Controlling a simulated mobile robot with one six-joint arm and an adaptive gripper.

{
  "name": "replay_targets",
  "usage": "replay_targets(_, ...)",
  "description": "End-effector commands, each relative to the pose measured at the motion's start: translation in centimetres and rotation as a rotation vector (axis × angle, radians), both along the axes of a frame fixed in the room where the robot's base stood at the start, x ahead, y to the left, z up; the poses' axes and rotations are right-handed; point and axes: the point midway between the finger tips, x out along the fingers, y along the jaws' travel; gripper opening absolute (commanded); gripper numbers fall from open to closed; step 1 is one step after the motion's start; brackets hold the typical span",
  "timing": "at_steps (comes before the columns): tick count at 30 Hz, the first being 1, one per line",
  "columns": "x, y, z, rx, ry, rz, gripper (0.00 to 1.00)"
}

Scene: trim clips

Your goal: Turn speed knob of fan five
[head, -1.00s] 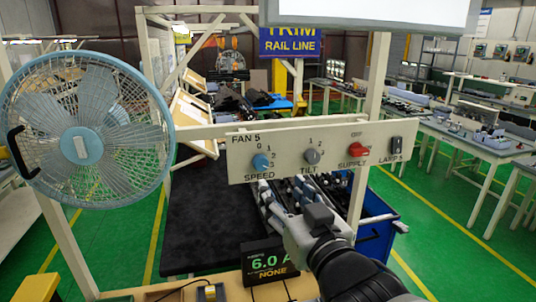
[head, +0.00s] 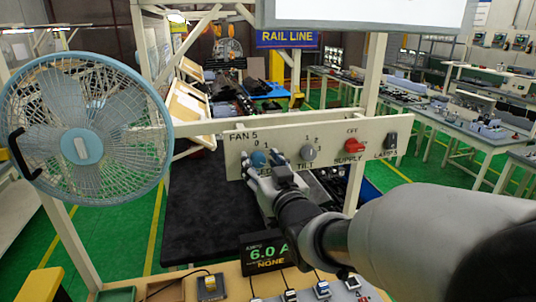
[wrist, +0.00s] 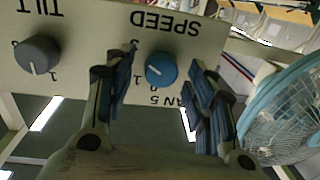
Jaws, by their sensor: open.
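The blue speed knob (head: 258,158) sits on the white FAN 5 panel (head: 228,165), at its left end. My gripper (head: 264,163) is at the panel with its fingers around the knob's sides and partly covering the SPEED label. In the wrist view, where the panel appears upside down, the knob (wrist: 161,69) shows between the two open fingers (wrist: 160,80), with a gap on each side. Its pale pointer mark shows, but its exact setting is hard to read. The blue-bladed fan (head: 85,130) stands left of the panel and shows at right in the wrist view (wrist: 285,110).
Right of the speed knob are the grey TILT knob (head: 308,152), the red SUPPLY knob (head: 354,145) and the dark LAMP 5 switch (head: 391,140). Below is a display (head: 265,252) reading 6.0 A and NONE. A white beam runs behind the panel.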

Motion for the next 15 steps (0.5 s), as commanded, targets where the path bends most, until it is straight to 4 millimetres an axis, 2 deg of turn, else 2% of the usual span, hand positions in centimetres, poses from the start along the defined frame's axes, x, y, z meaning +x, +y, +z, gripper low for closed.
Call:
replay_targets(2, -0.02, -0.01, 0.0, 0.0, 0.0, 0.0, 0.51)
replay_targets(15, -0.05, -0.02, 0.01, 0.0, 0.0, 0.0, 0.21)
